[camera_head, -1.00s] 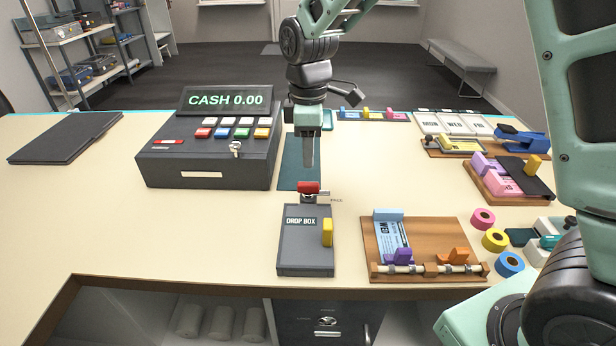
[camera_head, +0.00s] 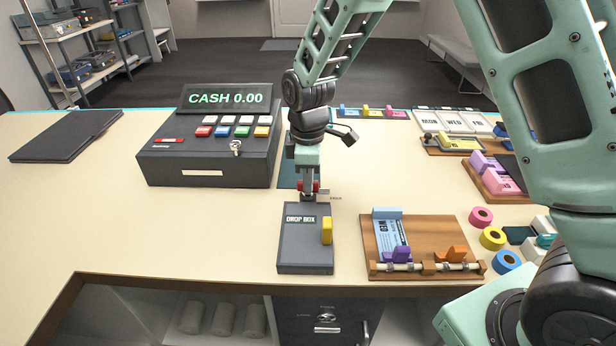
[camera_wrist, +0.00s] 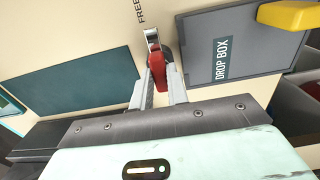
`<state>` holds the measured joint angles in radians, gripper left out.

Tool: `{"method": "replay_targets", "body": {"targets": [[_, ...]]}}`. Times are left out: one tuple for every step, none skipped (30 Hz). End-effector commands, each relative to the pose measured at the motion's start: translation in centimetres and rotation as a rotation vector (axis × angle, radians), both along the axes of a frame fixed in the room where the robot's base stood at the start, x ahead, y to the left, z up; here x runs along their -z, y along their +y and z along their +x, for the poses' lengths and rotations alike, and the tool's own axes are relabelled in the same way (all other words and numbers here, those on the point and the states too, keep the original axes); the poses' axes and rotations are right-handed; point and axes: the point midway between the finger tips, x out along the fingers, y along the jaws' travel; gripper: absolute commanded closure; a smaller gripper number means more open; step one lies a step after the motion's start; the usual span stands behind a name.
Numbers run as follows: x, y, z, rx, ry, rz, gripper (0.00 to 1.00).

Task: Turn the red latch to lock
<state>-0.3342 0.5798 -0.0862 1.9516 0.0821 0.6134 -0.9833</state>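The red latch (camera_head: 316,186) sits at the back edge of the grey drop box (camera_head: 305,250), beside a small metal bracket and a label. My gripper (camera_head: 308,190) points straight down over the latch, and red shows on both sides of its fingers. In the wrist view, the red latch (camera_wrist: 160,72) lies between the two fingers, with a metal piece beyond it and the word FREE printed nearby. The fingers are close to the latch sides, but I cannot tell whether they press on it. Part of the latch is hidden by the fingers.
A cash register (camera_head: 210,145) stands to the left of my gripper. A teal mat (camera_head: 286,175) lies behind the latch. A yellow tab (camera_head: 326,230) sticks up from the drop box. A wooden ticket board (camera_head: 440,235) lies to the right.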

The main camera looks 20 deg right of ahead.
Motion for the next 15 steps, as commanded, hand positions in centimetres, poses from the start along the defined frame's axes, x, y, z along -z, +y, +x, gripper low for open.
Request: {"method": "replay_targets", "body": {"targets": [[-0.02,0.00,0.00,0.000,0.000,0.000,1.00],[-0.02,0.00,0.00,0.000,0.000,0.000,1.00],[-0.02,0.01,0.00,0.000,0.000,0.000,1.00],[-0.02,0.01,0.00,0.000,0.000,0.000,1.00],[-0.03,0.00,0.00,0.001,0.000,0.000,1.00],[-0.03,0.01,0.00,0.003,0.000,0.000,1.00],[-0.04,0.01,0.00,0.006,0.000,0.000,1.00],[-0.04,0.01,0.00,0.010,0.000,0.000,1.00],[-0.05,0.01,0.00,0.017,0.000,0.000,1.00],[-0.06,0.01,0.00,0.024,0.000,0.000,1.00],[-0.07,0.01,0.00,0.032,0.000,0.000,1.00],[-0.08,0.01,0.00,0.046,0.000,0.000,1.00],[-0.09,0.01,0.00,0.059,0.000,0.000,1.00],[-0.09,0.01,0.00,0.072,0.000,0.000,1.00],[-0.10,0.01,0.01,0.094,0.000,0.000,1.00]]}}
